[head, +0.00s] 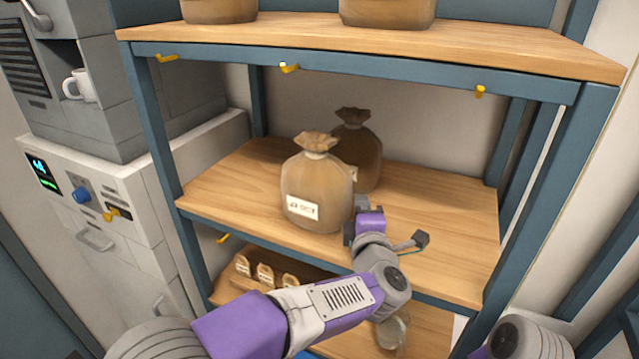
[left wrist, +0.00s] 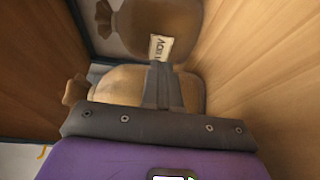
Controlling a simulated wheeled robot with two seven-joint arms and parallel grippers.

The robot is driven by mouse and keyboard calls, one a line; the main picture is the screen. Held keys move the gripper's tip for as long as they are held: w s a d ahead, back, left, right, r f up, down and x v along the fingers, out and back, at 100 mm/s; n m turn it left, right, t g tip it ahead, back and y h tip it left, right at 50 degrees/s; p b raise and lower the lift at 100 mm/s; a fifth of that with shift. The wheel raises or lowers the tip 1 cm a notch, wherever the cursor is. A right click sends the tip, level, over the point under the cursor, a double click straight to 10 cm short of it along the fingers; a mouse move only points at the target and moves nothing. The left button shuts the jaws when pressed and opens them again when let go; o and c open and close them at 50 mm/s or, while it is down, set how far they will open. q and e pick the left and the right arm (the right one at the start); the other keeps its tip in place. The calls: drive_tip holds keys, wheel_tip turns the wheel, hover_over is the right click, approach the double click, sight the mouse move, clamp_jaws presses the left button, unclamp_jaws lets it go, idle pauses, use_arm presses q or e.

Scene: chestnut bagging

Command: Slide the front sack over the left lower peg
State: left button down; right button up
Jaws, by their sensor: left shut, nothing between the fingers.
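The front sack (head: 315,190), brown with a tied neck and white label, stands upright on the middle shelf. In the left wrist view it lies behind my fingers (left wrist: 130,85). The left lower peg (head: 222,238), small and yellow, sticks out under that shelf's left front edge. My left gripper (head: 361,205) is beside the front sack's right side, its shut fingers (left wrist: 162,85) empty. I cannot tell whether they touch the sack. The back sack (head: 357,145) stands behind; it also shows in the left wrist view (left wrist: 165,30). My right gripper is out of view.
The middle shelf (head: 450,220) is clear on its right and left. Yellow pegs (head: 289,67) line the upper beam. Small brown bags (head: 265,272) stand on the bottom shelf. A grey cabinet (head: 120,190) with knobs is at left. Blue posts (head: 155,130) frame the rack.

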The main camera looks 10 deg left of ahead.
sight(292, 191)
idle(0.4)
use_arm(q)
drive_tip(key=shift+w+a+b, duration=0.3)
drive_tip(key=shift+a, duration=0.65)
drive_tip(key=shift+w+a+b, duration=0.3)
drive_tip(key=shift+a+b, duration=0.05)
drive_tip(key=shift+a, duration=0.65)
drive_tip(key=shift+w+a+b, duration=0.3)
drive_tip(key=shift+a, duration=0.65)
drive_tip(key=shift+w+a+b, duration=0.55)
drive_tip(key=shift+w+a, duration=0.15)
drive_tip(key=shift+a, duration=1.45)
drive_tip(key=shift+w+a+b, duration=0.6)
drive_tip(key=shift+w+a, duration=0.1)
drive_tip(key=shift+a, duration=1.4)
drive_tip(key=shift+w+a+b, duration=0.55)
drive_tip(key=shift+w+a, duration=0.15)
drive_tip(key=shift+a, duration=1.45)
drive_tip(key=shift+s+d+p, duration=0.2)
drive_tip(key=shift+s+d, duration=0.15)
drive_tip(key=shift+d, duration=0.55)
drive_tip(key=shift+s+d+p, duration=0.15)
drive_tip(key=shift+s+d, duration=0.15)
drive_tip(key=shift+d, duration=0.55)
drive_tip(key=shift+s+a, duration=0.1)
drive_tip(key=shift+s, duration=0.2)
drive_tip(key=s+a+b, duration=0.1)
drive_tip(key=s+a, duration=0.3)
drive_tip(key=s, duration=0.8)
drive_tip(key=shift+s, duration=0.3)
